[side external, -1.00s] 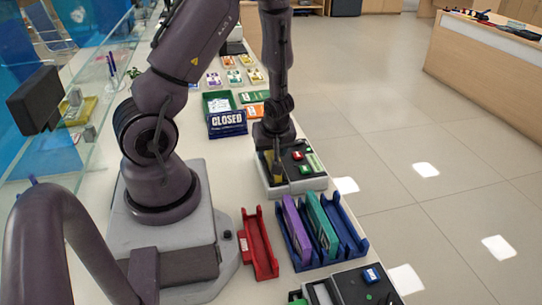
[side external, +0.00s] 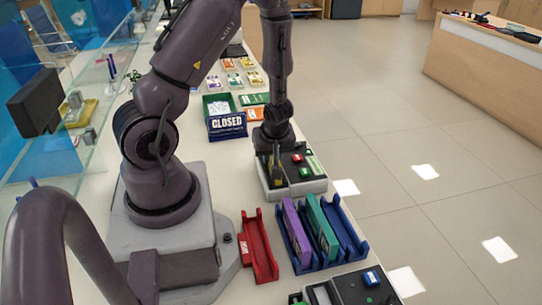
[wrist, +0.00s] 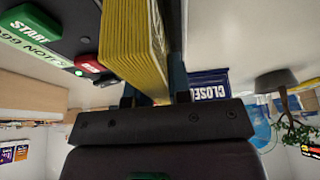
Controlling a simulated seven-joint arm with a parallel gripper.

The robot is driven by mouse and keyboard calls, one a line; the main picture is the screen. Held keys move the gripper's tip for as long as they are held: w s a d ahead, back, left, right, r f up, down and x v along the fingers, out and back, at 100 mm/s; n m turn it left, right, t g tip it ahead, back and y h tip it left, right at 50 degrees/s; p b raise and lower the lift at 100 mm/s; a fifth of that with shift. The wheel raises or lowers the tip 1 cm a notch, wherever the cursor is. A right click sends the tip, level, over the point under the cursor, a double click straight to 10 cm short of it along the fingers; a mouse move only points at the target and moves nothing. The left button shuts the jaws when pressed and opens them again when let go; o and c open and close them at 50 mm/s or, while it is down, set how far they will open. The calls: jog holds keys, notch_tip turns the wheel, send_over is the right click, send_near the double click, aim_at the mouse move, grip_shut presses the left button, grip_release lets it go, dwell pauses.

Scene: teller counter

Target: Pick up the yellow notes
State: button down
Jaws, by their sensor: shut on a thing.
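The yellow notes (wrist: 133,40) are a thick upright stack of bright yellow edges in the wrist view. My gripper (wrist: 155,88) is shut on them, one dark finger on each side. In the side view my gripper (side external: 277,168) points down over the black and white counting machine (side external: 306,189), and a small patch of the yellow notes (side external: 277,180) shows between the fingers. Most of the stack is hidden there, and I cannot tell whether its lower edge touches the machine.
The machine has a green START button (wrist: 35,28) and a red button (wrist: 88,63). A blue rack (side external: 357,246) holds purple (side external: 296,232) and teal bundles (side external: 322,228). A red tray (side external: 259,246) is empty. A CLOSED sign (side external: 227,125) stands behind my gripper. Floor lies right.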

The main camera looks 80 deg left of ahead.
jog(key=shift+r, duration=5)
jog(key=shift+w+m+t, duration=0.1)
jog(key=shift+m+t, duration=0.2)
jog(key=shift+m, duration=0.4)
jog(key=w+d+r+m+t+h, duration=0.1)
jog(key=w+d+m+t+h, duration=0.1)
jog(key=w+d+m, duration=0.3)
jog(key=w+d+r+m+t+h, duration=0.2)
jog(key=w+d+m, duration=0.4)
jog(key=d+m, duration=0.5)
jog(key=d, duration=0.4)
jog(key=shift+w+d+m, duration=0.2)
jog(key=shift+d+m, duration=0.05)
jog(key=shift+m, duration=0.05)
